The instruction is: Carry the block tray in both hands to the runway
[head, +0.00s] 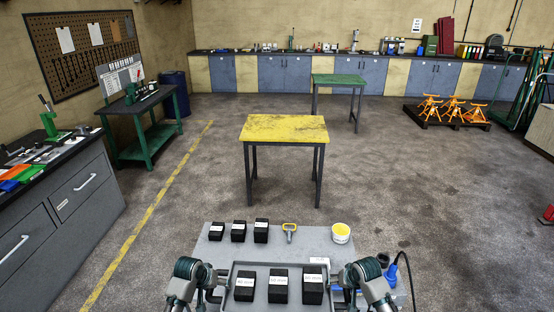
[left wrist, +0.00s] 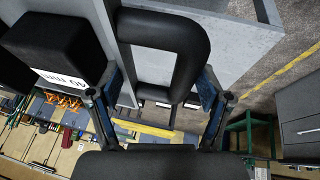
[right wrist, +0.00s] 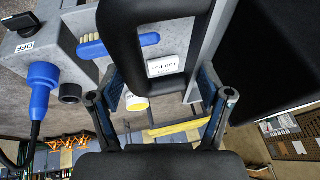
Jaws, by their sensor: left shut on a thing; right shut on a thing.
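The block tray (head: 262,291) is grey with a raised rim and holds three labelled black blocks (head: 278,287). It is at the near edge of a grey bench top; I cannot tell whether it rests there or is lifted slightly. My left gripper (head: 206,290) is shut on the tray's left black loop handle, which shows in the left wrist view (left wrist: 193,45). My right gripper (head: 347,288) is shut on the right black handle, seen in the right wrist view (right wrist: 122,55). Nothing in view is clearly marked as the runway.
Behind the tray, the bench top (head: 215,255) holds three more black blocks (head: 238,232), a yellow-handled tool (head: 290,231) and a yellow tub (head: 341,232). A blue plug (head: 391,276) is at right. A yellow table (head: 284,128) and green table (head: 338,80) stand ahead; open floor surrounds them.

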